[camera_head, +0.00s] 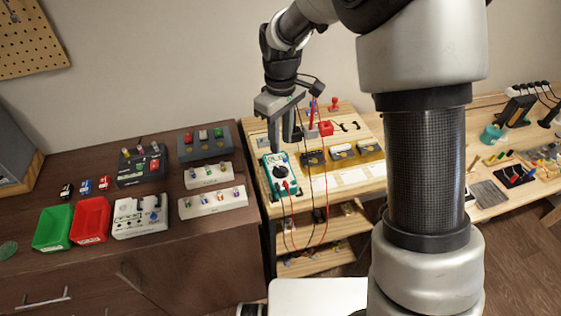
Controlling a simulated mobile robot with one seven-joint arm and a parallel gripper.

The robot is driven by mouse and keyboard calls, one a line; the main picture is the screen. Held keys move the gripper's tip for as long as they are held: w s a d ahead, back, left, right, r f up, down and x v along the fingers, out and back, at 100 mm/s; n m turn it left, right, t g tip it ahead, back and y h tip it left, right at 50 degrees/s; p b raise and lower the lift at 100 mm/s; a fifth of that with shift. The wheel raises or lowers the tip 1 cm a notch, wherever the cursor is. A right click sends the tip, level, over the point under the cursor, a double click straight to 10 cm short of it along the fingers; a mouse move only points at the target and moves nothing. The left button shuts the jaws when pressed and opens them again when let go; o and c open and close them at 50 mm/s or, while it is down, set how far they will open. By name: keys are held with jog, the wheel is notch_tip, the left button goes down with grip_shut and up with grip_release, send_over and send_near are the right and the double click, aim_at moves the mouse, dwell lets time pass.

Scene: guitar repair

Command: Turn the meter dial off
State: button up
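The meter (267,178) is a teal handheld multimeter with a white face, lying on the left end of the light wooden workbench. Its round black dial (281,172) sits in the middle of the face; the dial's setting is too small to read. Red and black leads run from the meter's lower end and hang over the bench front. My gripper (285,144) points down just above and behind the meter's top end. Its two fingers appear apart with nothing between them. It does not appear to touch the dial.
The brown cabinet (150,255) on the left carries a green bin (53,228), a red bin (90,220) and several holders.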

aim_at(281, 168)
notch_tip(281, 168, down, 10)
jog(key=shift+r, duration=0.2)
jog(key=shift+c, duration=0.4)
grip_shut()
